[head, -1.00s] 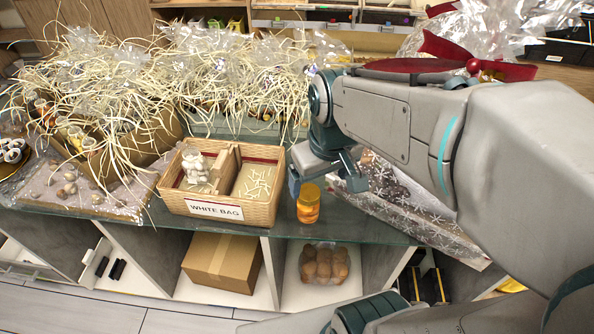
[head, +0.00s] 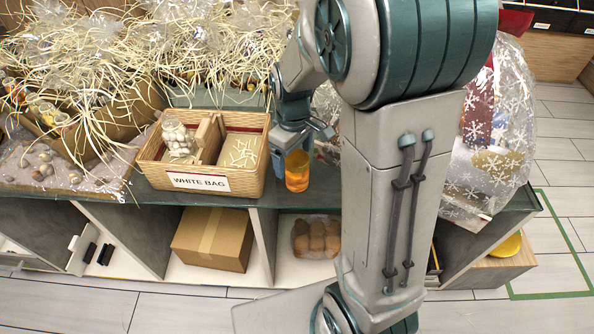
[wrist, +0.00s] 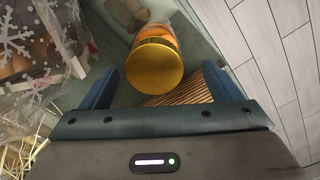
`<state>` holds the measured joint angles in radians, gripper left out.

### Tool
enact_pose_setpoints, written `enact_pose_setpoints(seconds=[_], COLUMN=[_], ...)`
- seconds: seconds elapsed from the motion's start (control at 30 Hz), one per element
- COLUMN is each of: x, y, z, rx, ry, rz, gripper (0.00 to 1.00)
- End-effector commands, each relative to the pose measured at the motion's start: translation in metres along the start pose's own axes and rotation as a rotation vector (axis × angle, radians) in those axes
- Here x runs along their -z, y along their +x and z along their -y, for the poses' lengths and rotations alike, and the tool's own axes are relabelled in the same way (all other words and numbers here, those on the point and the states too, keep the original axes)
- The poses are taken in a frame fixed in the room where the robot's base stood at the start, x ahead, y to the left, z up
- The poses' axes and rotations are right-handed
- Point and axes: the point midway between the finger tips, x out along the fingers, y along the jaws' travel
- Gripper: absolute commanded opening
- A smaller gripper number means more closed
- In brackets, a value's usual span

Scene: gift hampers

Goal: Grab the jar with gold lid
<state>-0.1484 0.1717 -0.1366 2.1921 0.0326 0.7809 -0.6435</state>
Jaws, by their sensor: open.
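The jar with the gold lid (head: 297,171) stands upright on the glass counter, just right of the wicker basket. It has an amber-orange body. My gripper (head: 300,140) is directly above and close to it, pointing down. In the wrist view, the jar's round gold lid (wrist: 155,67) faces the camera, ahead of and between the two blue fingers of my gripper (wrist: 160,85). The fingers are apart, with nothing held between them. I cannot tell how far the fingertips are from the lid.
A wicker basket (head: 148,178) labelled WHITE BAG stands close left of the jar, holding a white-filled jar (head: 178,140). A snowflake-wrapped hamper (head: 487,130) is at the right. Straw-filled hampers (head: 75,75) crowd the back left. The counter's front edge lies close to the jar.

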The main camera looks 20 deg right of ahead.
Motion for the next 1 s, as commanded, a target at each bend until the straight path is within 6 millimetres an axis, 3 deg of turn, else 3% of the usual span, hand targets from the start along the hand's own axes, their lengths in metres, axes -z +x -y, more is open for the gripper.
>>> enact_pose_setpoints(seconds=[0.27,0.53,0.83,0.87,1.0], x=[-0.003,-0.008,-0.007,-0.007,-0.007], y=[0.022,0.059,0.065,0.065,0.064], z=[-0.002,-0.005,-0.005,-0.005,-0.005], rx=[0.001,0.002,-0.001,-0.001,0.000], ry=[0.003,0.002,0.002,0.002,0.002], rz=[0.001,0.001,-0.002,-0.002,-0.002], gripper=[0.84,0.84,0.84,0.82,0.43])
